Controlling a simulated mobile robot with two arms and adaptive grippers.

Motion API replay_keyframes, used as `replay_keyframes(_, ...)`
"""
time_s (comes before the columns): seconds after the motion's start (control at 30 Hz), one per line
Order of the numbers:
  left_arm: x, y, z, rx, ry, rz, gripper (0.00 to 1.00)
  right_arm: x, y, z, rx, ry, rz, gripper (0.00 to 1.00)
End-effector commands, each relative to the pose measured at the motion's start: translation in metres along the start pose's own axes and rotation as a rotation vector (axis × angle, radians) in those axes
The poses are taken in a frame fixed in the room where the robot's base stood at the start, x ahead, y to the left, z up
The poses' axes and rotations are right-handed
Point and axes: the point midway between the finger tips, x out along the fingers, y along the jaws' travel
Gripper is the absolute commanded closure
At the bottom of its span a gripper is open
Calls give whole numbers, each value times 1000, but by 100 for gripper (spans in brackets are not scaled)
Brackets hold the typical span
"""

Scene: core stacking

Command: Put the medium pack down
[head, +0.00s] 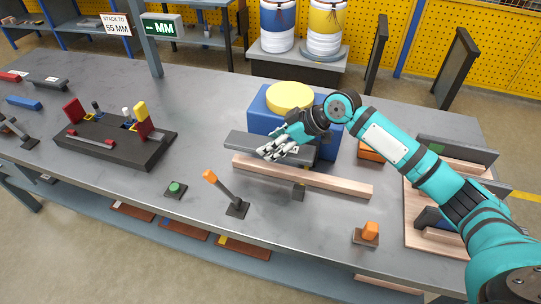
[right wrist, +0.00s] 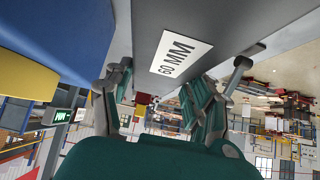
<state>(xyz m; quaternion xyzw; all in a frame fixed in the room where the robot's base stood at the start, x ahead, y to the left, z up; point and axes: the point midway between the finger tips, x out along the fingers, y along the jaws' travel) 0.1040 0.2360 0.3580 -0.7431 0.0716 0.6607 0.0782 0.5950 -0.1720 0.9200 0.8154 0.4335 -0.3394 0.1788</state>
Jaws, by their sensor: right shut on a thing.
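A long dark grey pack (head: 243,145) lies level beside the blue base, behind a pale wooden rail (head: 300,176). In the right wrist view the grey pack (right wrist: 227,25) carries a white "60 MM" label and spans the jaws. My right gripper (head: 285,149) is shut on this pack, its fingers over the middle of it. I cannot tell whether the pack touches the surface under it. My left gripper is not in view.
A blue box (head: 258,108) with a yellow round top (head: 290,95) stands just behind the pack. A "STACK TO 55 MM" sign (head: 115,24) and a "-- MM" display (head: 162,26) stand at the back. An orange-tipped lever (head: 222,187) and green button (head: 175,188) are in front.

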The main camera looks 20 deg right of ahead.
Motion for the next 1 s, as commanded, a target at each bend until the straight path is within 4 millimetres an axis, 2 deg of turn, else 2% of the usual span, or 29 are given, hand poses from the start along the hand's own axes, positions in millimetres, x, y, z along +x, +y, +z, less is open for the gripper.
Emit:
replay_keyframes(0.03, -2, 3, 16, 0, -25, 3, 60, 3, 1, 1, -1, 7, 2, 100)
replay_keyframes(0.1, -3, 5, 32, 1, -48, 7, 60, 7, 1, 5, -1, 7, 3, 100)
replay_keyframes(0.23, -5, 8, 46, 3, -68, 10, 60, 13, 1, 11, -1, 7, 3, 100)
replay_keyframes(0.37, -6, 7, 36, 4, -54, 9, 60, 26, 0, 25, 1, 4, 2, 100)
replay_keyframes(0.57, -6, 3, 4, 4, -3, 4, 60, 43, 1, 41, -2, 6, 4, 100)
replay_keyframes(0.73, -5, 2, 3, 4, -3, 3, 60, 44, 1, 42, -3, 7, 5, 100)
replay_keyframes(0.77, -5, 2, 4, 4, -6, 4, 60, 44, 0, 44, -2, 1, 3, 43)
replay_keyframes(0.93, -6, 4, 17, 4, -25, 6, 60, 44, 0, 44, -2, 1, 3, 21)
replay_keyframes(1.0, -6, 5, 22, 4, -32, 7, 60, 44, 0, 44, -2, 1, 3, 20)
